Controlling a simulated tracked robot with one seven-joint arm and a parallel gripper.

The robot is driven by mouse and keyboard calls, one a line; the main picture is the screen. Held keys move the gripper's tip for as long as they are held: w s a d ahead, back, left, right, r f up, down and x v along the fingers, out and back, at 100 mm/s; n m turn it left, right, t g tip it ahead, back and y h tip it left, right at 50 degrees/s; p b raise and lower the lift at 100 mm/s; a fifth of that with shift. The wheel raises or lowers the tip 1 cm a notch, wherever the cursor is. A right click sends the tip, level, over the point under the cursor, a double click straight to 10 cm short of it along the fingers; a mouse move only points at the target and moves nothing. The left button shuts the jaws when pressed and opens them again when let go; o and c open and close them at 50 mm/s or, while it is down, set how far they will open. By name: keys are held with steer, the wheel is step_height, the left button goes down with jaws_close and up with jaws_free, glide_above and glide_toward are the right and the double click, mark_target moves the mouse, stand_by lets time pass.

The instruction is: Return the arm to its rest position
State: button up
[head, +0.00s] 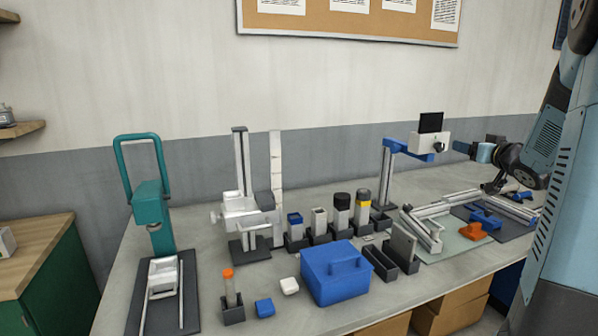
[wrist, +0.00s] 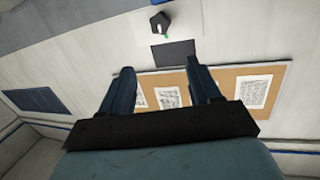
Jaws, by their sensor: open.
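My gripper (head: 463,147) is at the right of the head view, raised above the bench and pointing left toward the blue stand with a black panel (head: 431,122). In the wrist view my gripper (wrist: 161,74) shows two dark blue fingers spread apart with nothing between them. My arm comes in from the right edge of the head view and hides part of the bench's right end.
The bench (head: 240,312) holds a teal press (head: 151,208), a white-and-grey column stand (head: 240,205), a blue box (head: 335,274), several small holders and a rail frame (head: 450,205). A cork board (head: 350,18) hangs on the wall. The air above the bench's middle is clear.

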steer(key=s+a+r+m+g+h, duration=0.35)
steer(key=s+a+h, duration=0.25)
steer(key=s+a, duration=0.3)
steer(key=s+a+f+n+g+y, duration=0.1)
steer(key=s+a+f+g, duration=0.3)
steer(key=s+a, duration=0.4)
steer(key=s+a+f+n+g+y, duration=0.2)
steer(key=s+a, duration=0.6)
steer(key=s, duration=0.8)
steer(key=shift+s+a+f+g+y, duration=0.2)
steer(key=shift+a+f+g+y, duration=0.15)
steer(key=shift+f+g+y, duration=0.45)
